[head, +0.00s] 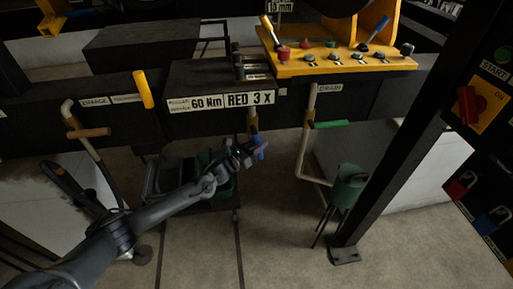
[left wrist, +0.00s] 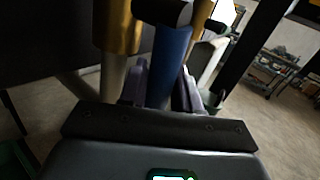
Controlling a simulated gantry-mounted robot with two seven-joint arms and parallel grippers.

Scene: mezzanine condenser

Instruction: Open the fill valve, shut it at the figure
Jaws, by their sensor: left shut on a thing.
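A brass valve (head: 253,122) with a blue lever handle (head: 260,148) hangs under the dark box at the middle of the head view. In the left wrist view, the blue handle (left wrist: 170,58) runs down between my fingers beside a brass body (left wrist: 116,25). My left gripper (head: 249,152) is shut on this blue handle; the left wrist view shows its purple-grey fingers (left wrist: 162,88) on both sides of it. I cannot read a fill label at this valve. My right gripper is in neither view.
A green-handled valve (head: 328,124) hangs to the right, an orange-brown-handled one (head: 88,132) to the left. A green can (head: 347,184) stands below. A yellow panel (head: 340,62) holds levers and knobs. A dark post (head: 388,145) stands at right. A sign (head: 222,100) reads "60 Nm" and "RED 3 X".

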